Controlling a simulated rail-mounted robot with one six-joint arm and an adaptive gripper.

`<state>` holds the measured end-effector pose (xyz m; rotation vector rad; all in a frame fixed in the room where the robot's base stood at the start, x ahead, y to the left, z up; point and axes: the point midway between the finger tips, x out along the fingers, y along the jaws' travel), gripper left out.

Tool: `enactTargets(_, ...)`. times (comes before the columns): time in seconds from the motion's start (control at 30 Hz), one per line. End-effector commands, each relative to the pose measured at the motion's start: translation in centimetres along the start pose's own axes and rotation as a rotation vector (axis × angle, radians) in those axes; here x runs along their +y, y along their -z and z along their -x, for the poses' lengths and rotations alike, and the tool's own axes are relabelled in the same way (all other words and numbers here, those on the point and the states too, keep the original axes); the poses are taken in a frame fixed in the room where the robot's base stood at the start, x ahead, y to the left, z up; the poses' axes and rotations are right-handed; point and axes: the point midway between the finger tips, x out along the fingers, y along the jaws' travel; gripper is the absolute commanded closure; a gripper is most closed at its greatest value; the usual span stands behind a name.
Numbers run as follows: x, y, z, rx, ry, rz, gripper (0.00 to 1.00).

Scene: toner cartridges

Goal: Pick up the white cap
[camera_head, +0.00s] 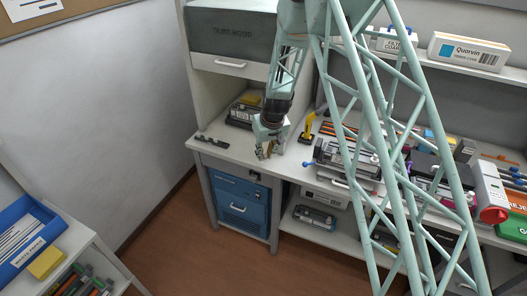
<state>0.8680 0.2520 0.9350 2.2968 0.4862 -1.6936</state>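My gripper (266,153) hangs from my arm over the left part of the workbench (228,155), close above its pale top. Its fingers are small in this view, and I cannot tell whether they are open or shut or hold anything. I cannot make out a white cap anywhere in this view. It may be too small to see or hidden behind the gripper or my arm's lattice links.
A dark strip (212,141) lies left of my gripper. A yellow-and-black tool (308,129) and a grey toner device (340,158) stand to its right. A white canister with a red end (493,214) is far right. A blue cabinet (238,204) sits below. Floor in front is free.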

Motion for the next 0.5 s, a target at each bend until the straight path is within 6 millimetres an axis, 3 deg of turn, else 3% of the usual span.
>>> enactTargets(0.2,-0.8,-3.7,1.4,-0.001,0.0,-0.001,0.86)
enactTargets(0.5,-1.6,-7.6,2.9,-0.001,0.0,-0.002,0.86)
